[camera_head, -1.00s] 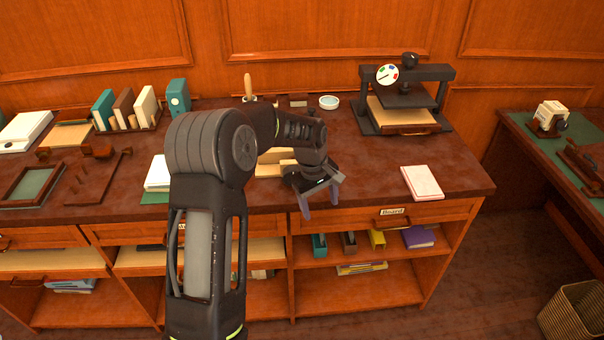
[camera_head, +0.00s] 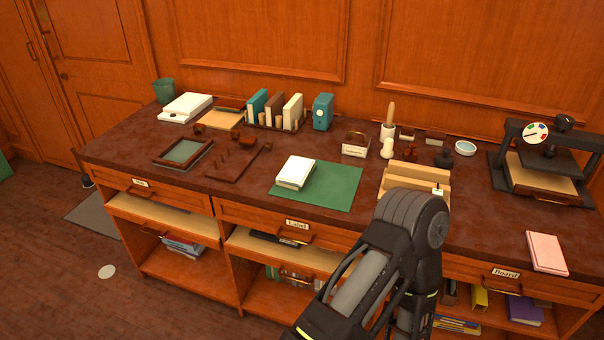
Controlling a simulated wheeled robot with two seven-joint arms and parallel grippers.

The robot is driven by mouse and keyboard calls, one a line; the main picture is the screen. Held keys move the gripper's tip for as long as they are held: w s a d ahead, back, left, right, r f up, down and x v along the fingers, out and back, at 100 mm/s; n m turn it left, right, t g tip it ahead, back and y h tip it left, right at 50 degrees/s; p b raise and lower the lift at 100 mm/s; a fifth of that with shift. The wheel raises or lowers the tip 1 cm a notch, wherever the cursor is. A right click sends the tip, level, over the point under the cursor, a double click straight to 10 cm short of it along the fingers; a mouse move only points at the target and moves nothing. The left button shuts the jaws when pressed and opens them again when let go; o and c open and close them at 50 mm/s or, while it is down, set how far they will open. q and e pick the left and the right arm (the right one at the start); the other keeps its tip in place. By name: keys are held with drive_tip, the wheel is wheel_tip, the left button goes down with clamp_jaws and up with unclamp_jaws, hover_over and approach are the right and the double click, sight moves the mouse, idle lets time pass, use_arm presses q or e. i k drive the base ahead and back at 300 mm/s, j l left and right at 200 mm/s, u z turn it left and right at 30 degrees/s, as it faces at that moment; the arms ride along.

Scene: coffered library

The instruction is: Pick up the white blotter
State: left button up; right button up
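I cannot tell for sure which item is the white blotter. A white stack of sheets or a pad (camera_head: 295,171) lies on the green mat (camera_head: 335,187) at the middle of the desk. A flat white book-like block (camera_head: 186,106) lies at the far left. One of my arms rises from the bottom and bends in front of the desk. No gripper fingers show, and nothing is seen held.
The brown desk top (camera_head: 135,135) holds a framed tray (camera_head: 183,152), several upright books, a teal block (camera_head: 323,112), a wooden holder (camera_head: 414,180), a black press (camera_head: 540,165) and a pink pad (camera_head: 546,252). Open shelves lie below.

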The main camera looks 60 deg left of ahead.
sight(296, 171)
drive_tip(key=u, duration=2.35)
drive_tip(key=i+l, duration=0.35)
drive_tip(key=i, duration=0.2)
drive_tip(key=i+l, duration=0.35)
drive_tip(key=i, duration=0.2)
drive_tip(key=j+z, duration=0.1)
drive_tip(key=z, duration=1.1)
drive_tip(key=k+j+z, duration=0.1)
drive_tip(key=j+z, duration=0.4)
drive_tip(key=k+j+z, duration=0.15)
drive_tip(key=z, duration=0.35)
drive_tip(key=k+j+z, duration=0.25)
drive_tip(key=z, duration=0.25)
drive_tip(key=k+j+z, duration=0.1)
drive_tip(key=k+j, duration=0.5)
drive_tip(key=k, duration=0.2)
drive_tip(key=z, duration=0.05)
